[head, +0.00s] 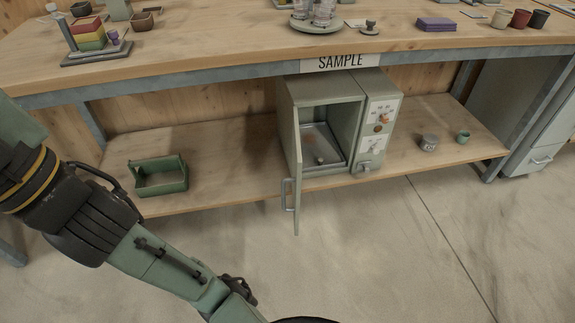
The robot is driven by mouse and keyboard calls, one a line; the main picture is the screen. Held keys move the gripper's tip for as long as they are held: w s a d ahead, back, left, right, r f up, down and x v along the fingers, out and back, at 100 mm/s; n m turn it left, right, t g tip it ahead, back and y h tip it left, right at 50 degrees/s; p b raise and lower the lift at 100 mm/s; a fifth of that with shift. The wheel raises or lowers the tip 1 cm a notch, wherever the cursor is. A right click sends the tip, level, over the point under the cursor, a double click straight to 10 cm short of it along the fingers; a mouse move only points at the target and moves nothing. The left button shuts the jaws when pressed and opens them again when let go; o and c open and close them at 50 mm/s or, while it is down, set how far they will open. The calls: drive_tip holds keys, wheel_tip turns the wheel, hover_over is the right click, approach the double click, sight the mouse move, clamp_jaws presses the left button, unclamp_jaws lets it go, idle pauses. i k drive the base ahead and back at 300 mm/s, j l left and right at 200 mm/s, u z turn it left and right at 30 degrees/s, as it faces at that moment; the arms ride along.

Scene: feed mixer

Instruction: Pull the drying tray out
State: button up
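The drying tray (322,146) is a shallow grey metal tray lying inside the small green oven (326,88) on the lower shelf. A small knob or round item (320,160) shows at the tray's front part; I cannot tell which it is. The oven door (297,180) stands open, swung out on the left side toward me, with a pale bar handle (288,194). The tray appears to be fully inside the oven. My arm runs from the left edge down to the bottom of the head view, well apart from the oven. My gripper is out of view below.
The workbench top (225,40) overhangs the oven. A green tote (158,176) sits left on the lower shelf (232,150). A grey tin (429,142) and a green cup (463,137) stand right. The floor (400,260) before the oven is clear.

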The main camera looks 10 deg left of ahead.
sight(320, 149)
drive_tip(key=i+j+z, duration=0.15)
drive_tip(key=j, duration=0.4)
drive_tip(key=j+z, duration=0.15)
drive_tip(key=j, duration=0.35)
drive_tip(key=i, duration=0.35)
drive_tip(key=k+l+u, duration=0.15)
drive_tip(key=l, duration=0.3)
drive_tip(key=k+l+u, duration=0.1)
drive_tip(key=k+l, duration=0.2)
drive_tip(key=k+l+u, duration=0.15)
drive_tip(key=l, duration=0.35)
drive_tip(key=i, duration=1.4)
